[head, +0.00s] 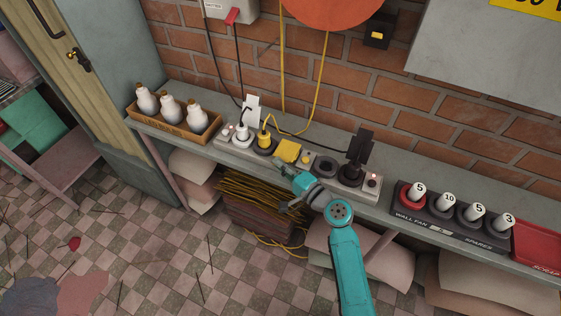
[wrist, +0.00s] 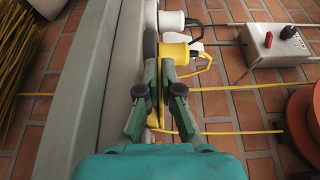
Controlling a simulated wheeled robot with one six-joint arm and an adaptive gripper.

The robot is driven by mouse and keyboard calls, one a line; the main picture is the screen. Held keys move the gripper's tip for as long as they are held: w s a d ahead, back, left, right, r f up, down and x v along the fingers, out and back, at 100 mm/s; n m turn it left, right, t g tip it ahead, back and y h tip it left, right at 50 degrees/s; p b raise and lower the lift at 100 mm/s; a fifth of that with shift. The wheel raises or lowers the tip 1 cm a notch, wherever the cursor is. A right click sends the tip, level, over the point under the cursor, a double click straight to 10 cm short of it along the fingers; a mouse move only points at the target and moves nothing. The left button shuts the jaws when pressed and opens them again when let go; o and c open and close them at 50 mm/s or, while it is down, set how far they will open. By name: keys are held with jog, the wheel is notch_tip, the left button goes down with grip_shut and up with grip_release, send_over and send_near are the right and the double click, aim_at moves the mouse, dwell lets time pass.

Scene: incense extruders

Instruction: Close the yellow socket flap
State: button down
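The yellow socket flap (head: 289,151) stands raised on the grey power strip on the bench, right of a yellow plug (head: 264,139). My gripper (head: 281,164) is at the front side of the flap, very close to it. In the wrist view my gripper (wrist: 160,68) has its fingertips drawn together, with the yellow flap (wrist: 156,121) showing edge-on behind and between the fingers. I cannot tell whether they touch it. The socket under the flap is hidden.
A white plug (head: 242,134) is at the strip's left, and a black plug (head: 357,163) stands to the right. Yellow and black cables hang above. A wooden tray (head: 183,132) of white bottles and a rack of numbered pegs (head: 434,230) flank the strip.

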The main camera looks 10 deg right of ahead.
jog(key=shift+f, duration=0.25)
dwell(0.3)
jog(key=c, duration=1.4)
grip_release()
jog(key=shift+o, duration=0.2)
jog(key=v, duration=0.8)
jog(key=shift+r, duration=0.1)
